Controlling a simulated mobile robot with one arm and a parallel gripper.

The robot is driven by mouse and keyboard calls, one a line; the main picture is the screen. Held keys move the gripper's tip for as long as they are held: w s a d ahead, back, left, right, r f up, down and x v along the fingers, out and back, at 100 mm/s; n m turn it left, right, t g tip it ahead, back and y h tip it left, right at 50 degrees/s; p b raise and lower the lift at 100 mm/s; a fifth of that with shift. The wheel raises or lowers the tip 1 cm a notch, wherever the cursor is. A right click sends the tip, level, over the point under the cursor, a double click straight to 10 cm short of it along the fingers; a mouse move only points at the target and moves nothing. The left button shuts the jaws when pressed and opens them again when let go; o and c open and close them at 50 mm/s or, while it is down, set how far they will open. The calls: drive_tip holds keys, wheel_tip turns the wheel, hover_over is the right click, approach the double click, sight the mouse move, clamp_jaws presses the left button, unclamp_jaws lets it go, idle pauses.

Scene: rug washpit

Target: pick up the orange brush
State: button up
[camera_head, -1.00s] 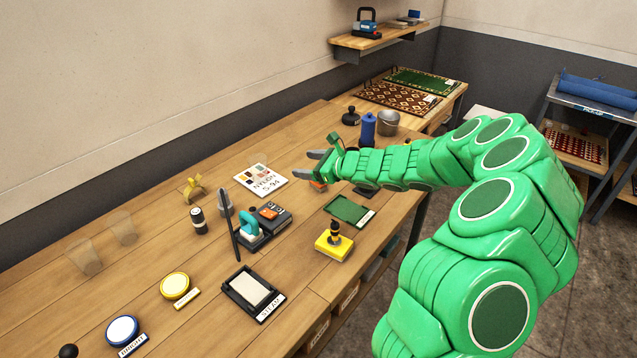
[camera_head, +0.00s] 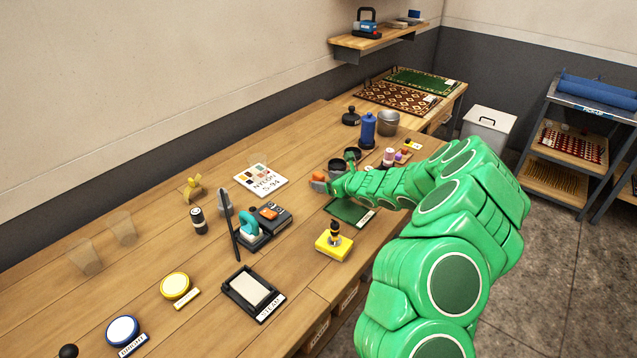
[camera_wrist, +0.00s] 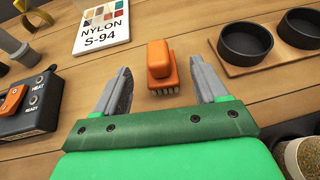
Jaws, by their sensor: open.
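The orange brush (camera_wrist: 161,66) lies on the wooden bench, its bristle end toward my gripper in the wrist view. In the head view only a bit of the orange brush (camera_head: 318,176) shows beside my fingertips. My gripper (camera_wrist: 168,78) is open, with one grey finger on each side of the brush and gaps between. In the head view my gripper (camera_head: 319,187) is low over the bench, and my arm hides part of the area. I cannot tell the exact height of the fingers above the wood.
A NYLON sign (camera_wrist: 103,25) and a black heater unit (camera_wrist: 25,108) stand to the left. Two dark bowls on a wooden board (camera_wrist: 232,69) are at the right. A green mat (camera_head: 347,212) and a yellow stamp-like tool (camera_head: 334,243) lie nearer the bench's front edge.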

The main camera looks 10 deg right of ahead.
sight(323, 180)
drive_tip(key=shift+x, duration=2.15)
drive_tip(key=c, duration=1.1)
